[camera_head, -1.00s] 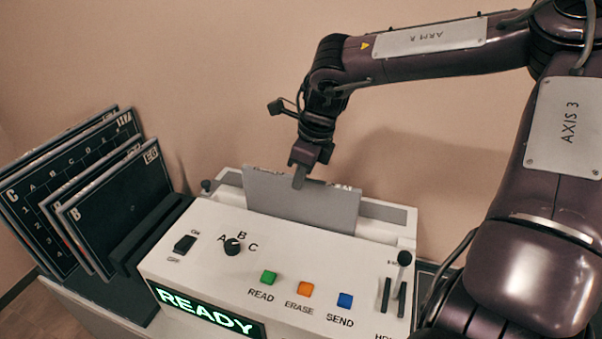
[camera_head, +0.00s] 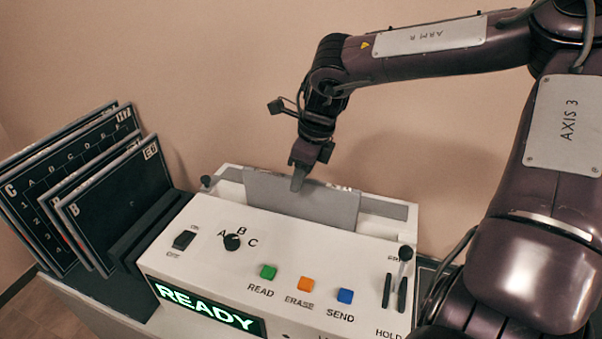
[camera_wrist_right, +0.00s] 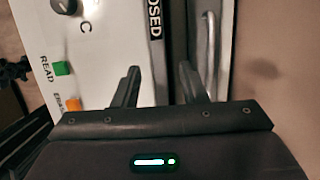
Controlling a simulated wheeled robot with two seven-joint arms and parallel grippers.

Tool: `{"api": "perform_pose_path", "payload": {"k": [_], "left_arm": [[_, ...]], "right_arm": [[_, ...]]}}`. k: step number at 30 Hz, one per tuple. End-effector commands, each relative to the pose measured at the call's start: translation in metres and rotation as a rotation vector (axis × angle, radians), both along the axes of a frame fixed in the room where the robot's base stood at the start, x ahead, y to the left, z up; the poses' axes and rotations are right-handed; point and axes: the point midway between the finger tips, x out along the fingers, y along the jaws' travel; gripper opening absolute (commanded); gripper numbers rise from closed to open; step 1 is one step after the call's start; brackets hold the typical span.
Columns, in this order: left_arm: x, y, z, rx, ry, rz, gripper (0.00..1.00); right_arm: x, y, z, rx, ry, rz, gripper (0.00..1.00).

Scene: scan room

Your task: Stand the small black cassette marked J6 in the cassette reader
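A cassette (camera_head: 285,200) stands upright in the slot of the white cassette reader (camera_head: 190,225), its plain grey face towards me in the head view. Its marking cannot be read there, and its far face is hidden. My right gripper (camera_head: 298,183) is over the middle of that top edge, with one finger in front of the grey face. In the wrist view its two fingers (camera_wrist_right: 159,68) are apart, one on each side of the cassette edge. My left gripper is not in view.
Several black cassettes (camera_head: 115,205) lean in a dark rack left of the reader, one marked EB. The reader front has a dial (camera_head: 232,242), coloured buttons (camera_head: 306,284), levers (camera_head: 404,275) at right and a lit READY display (camera_head: 205,310). A bare wall is behind.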

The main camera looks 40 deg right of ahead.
Motion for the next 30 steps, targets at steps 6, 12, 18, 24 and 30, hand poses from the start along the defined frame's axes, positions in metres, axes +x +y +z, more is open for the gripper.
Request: {"api": "perform_pose_path", "payload": {"k": [6,12,18,24,30], "left_arm": [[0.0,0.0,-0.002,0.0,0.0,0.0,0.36],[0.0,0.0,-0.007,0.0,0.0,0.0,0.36],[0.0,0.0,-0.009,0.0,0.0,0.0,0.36],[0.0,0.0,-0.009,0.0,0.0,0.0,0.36],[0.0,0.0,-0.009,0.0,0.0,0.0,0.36]], "right_arm": [[-0.002,-0.002,0.009,-0.002,0.0,0.0,0.39],[-0.009,-0.005,0.043,-0.003,-0.004,-0.001,0.39],[-0.015,-0.009,0.069,-0.002,-0.001,-0.002,0.39],[-0.017,-0.009,0.076,0.0,0.001,0.0,0.39],[-0.017,-0.009,0.076,0.0,0.0,0.0,0.39]]}}
